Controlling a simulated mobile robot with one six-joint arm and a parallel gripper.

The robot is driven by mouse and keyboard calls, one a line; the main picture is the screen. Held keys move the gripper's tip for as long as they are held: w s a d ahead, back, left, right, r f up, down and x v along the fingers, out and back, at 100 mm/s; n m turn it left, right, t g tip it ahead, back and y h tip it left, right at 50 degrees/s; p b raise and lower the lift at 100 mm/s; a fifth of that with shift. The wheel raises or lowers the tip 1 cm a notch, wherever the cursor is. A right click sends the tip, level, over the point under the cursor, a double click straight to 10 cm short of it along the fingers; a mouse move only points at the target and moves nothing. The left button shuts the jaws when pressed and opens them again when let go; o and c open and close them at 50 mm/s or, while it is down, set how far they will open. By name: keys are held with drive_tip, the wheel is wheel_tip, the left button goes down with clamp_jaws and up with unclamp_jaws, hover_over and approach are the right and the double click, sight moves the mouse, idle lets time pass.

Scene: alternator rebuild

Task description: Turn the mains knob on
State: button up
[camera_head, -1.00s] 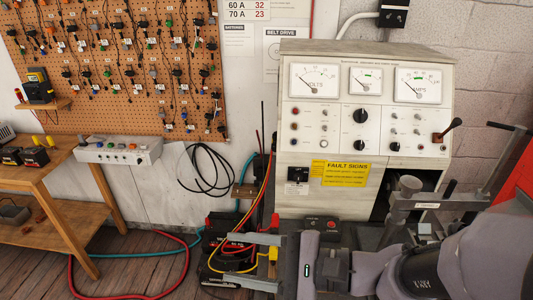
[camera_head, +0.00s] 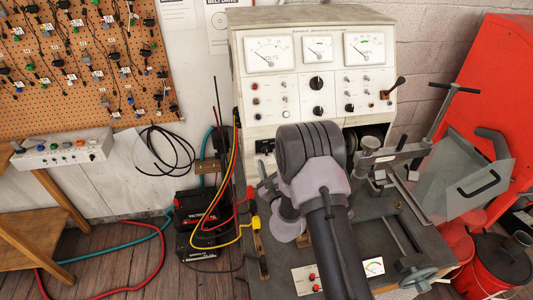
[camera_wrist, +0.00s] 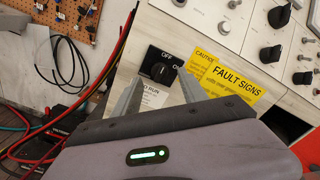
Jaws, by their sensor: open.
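The mains knob (camera_wrist: 158,70) is a black rotary knob on a black square plate marked OFF and ON, left of the yellow fault signs label (camera_wrist: 226,80). In the head view the black plate (camera_head: 264,146) shows low on the test bench front, partly hidden by my arm. My gripper (camera_wrist: 159,80) is open and empty. Its two grey fingers point at the panel, and the knob appears between their tips in the wrist view. I cannot tell whether they touch it. The knob's exact pointer direction is too small to read.
The test bench panel (camera_head: 318,85) carries gauges, knobs and a lever (camera_head: 392,88). Red and yellow cables (camera_head: 232,180) run left of my gripper to a battery (camera_head: 197,222). A clamp (camera_head: 395,155) and handwheel (camera_head: 418,278) stand to the right.

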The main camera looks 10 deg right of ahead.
sight(267, 152)
drive_tip(key=shift+w, duration=1.75)
clamp_jaws()
drive_tip(key=m, duration=0.6)
drive_tip(key=shift+p, duration=0.3)
drive_tip(key=m, duration=0.5)
drive_tip(key=shift+d+m+p, duration=0.1)
drive_tip(key=shift+m+p, duration=0.2)
drive_tip(key=shift+p, duration=0.1)
